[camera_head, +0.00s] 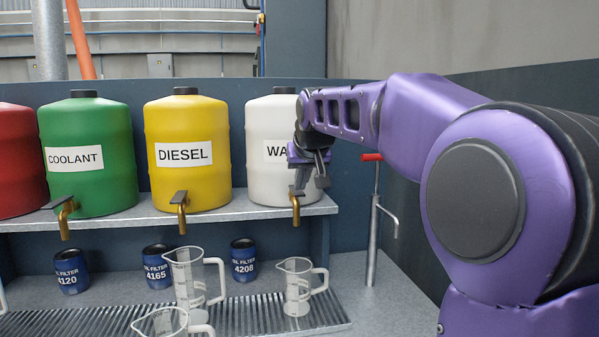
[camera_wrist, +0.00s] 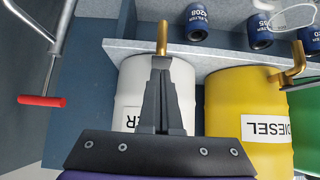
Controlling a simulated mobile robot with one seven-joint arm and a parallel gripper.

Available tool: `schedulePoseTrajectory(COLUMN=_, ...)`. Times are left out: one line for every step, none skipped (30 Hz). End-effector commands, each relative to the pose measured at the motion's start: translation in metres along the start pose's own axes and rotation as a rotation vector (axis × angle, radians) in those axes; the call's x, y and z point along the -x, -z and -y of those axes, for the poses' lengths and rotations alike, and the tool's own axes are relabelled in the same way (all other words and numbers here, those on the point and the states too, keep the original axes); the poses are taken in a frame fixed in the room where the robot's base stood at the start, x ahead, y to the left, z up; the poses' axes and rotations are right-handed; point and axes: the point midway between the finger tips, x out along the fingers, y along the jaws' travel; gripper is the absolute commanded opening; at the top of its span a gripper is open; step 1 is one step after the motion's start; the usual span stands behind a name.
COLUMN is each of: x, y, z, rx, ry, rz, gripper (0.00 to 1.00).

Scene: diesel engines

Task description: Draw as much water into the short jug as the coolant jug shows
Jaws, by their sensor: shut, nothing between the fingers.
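The white drum (camera_head: 262,170), its label partly hidden behind my gripper and reading "WA", has a brass tap (camera_head: 296,207) at its foot. My gripper (camera_head: 312,184) is shut and empty, just above and in front of that tap. In the wrist view, the tips of my gripper (camera_wrist: 162,62) overlap the drum's front near the brass spout (camera_wrist: 162,36); I cannot tell whether they touch the tap lever. A short clear jug (camera_head: 297,290) stands below the tap on the grate. A taller clear jug (camera_head: 188,280) and a cut-off jug (camera_head: 165,322) are left of it. Their levels are unclear.
The green coolant drum (camera_head: 100,180) and yellow diesel drum (camera_head: 205,185) share the shelf (camera_head: 235,212) with a red one (camera_head: 15,165). Several blue filters (camera_head: 243,262) stand behind the drip grate (camera_head: 250,312). A red-handled pump (camera_head: 372,240) stands at right.

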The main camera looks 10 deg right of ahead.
Motion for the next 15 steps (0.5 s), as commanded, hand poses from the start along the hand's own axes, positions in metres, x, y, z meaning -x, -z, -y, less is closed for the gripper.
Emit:
schedulePoseTrajectory(x=-0.001, y=-0.001, z=0.0, rx=0.0, ry=0.0, rz=0.0, gripper=0.0)
schedulePoseTrajectory(x=-0.001, y=-0.002, z=0.0, rx=0.0, ry=0.0, rz=-0.001, gripper=0.0)
schedulePoseTrajectory(x=-0.002, y=-0.002, z=0.0, rx=0.0, ry=0.0, rz=-0.001, gripper=0.0)
schedulePoseTrajectory(x=-0.002, y=-0.002, z=0.0, rx=0.0, ry=0.0, rz=-0.001, gripper=0.0)
schedulePoseTrajectory(x=-0.002, y=-0.002, z=0.0, rx=0.0, ry=0.0, rz=-0.002, gripper=0.0)
schedulePoseTrajectory(x=-0.002, y=-0.002, z=0.0, rx=0.0, ry=0.0, rz=-0.001, gripper=0.0)
schedulePoseTrajectory(x=-0.002, y=-0.002, z=0.0, rx=0.0, ry=0.0, rz=-0.001, gripper=0.0)
schedulePoseTrajectory(x=-0.002, y=-0.002, z=0.0, rx=0.0, ry=0.0, rz=-0.001, gripper=0.0)
schedulePoseTrajectory(x=-0.002, y=-0.002, z=0.0, rx=0.0, ry=0.0, rz=-0.001, gripper=0.0)
schedulePoseTrajectory(x=-0.002, y=-0.002, z=0.0, rx=0.0, ry=0.0, rz=-0.001, gripper=0.0)
schedulePoseTrajectory(x=-0.002, y=-0.002, z=0.0, rx=0.0, ry=0.0, rz=-0.001, gripper=0.0)
schedulePoseTrajectory(x=-0.003, y=-0.003, z=0.0, rx=0.001, ry=0.0, rz=-0.001, gripper=0.0)
schedulePoseTrajectory(x=-0.004, y=-0.005, z=0.001, rx=0.001, ry=0.001, rz=-0.001, gripper=0.0)
schedulePoseTrajectory(x=-0.006, y=-0.009, z=0.001, rx=0.002, ry=0.002, rz=-0.001, gripper=0.0)
schedulePoseTrajectory(x=-0.009, y=-0.014, z=0.002, rx=0.003, ry=0.002, rz=0.0, gripper=0.0)
